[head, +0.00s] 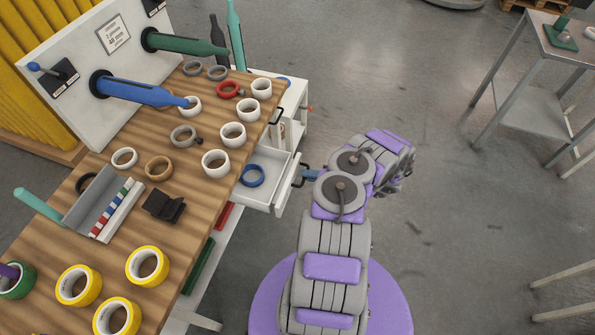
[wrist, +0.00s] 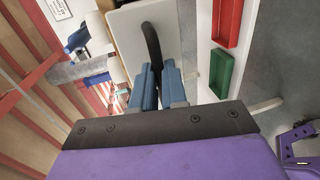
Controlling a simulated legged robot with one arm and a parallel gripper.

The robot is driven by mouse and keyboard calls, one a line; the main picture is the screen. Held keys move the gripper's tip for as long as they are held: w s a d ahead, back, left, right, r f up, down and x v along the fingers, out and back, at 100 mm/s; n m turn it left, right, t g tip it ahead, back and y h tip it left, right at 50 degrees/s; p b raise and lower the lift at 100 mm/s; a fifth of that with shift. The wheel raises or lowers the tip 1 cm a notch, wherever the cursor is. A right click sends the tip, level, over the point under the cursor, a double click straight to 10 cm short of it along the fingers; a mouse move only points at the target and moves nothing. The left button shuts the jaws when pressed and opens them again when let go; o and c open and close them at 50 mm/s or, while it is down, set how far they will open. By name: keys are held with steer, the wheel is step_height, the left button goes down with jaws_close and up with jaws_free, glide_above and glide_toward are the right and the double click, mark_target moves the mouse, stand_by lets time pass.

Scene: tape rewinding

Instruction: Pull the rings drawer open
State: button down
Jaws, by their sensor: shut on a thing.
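The white rings drawer (head: 281,162) sticks out from the right side of the wooden workbench, part of its inside showing, with a blue ring (head: 252,176) lying in it. Its dark bar handle (head: 297,172) is on the drawer front. My gripper (head: 306,174) reaches the handle from the right. In the wrist view, the blue fingers of my gripper (wrist: 158,72) are shut on the dark handle (wrist: 151,42), in front of the white drawer front (wrist: 124,32). The handle's end between the fingers is hidden.
The bench top (head: 198,240) holds white rolls (head: 216,163), yellow tape rolls (head: 147,265) and a red ring (head: 231,89). Another dark handle (head: 277,116) sits farther back. Red (wrist: 227,22) and green (wrist: 220,73) trays lie below.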

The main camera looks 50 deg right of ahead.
steer(key=shift+s+d+f, duration=0.1)
steer(key=shift+s+d, duration=0.05)
steer(key=shift+s, duration=0.4)
steer(key=shift+s+d+f, duration=0.1)
steer(key=shift+s+d, duration=0.05)
steer(key=shift+s, duration=0.4)
steer(key=c, duration=1.2)
jaws_free()
steer(key=shift+w, duration=0.1)
steer(key=shift+r, duration=0.1)
steer(key=shift+d, duration=0.1)
steer(key=p+v, duration=0.2)
steer(key=v, duration=1.5)
steer(key=shift+d, duration=0.2)
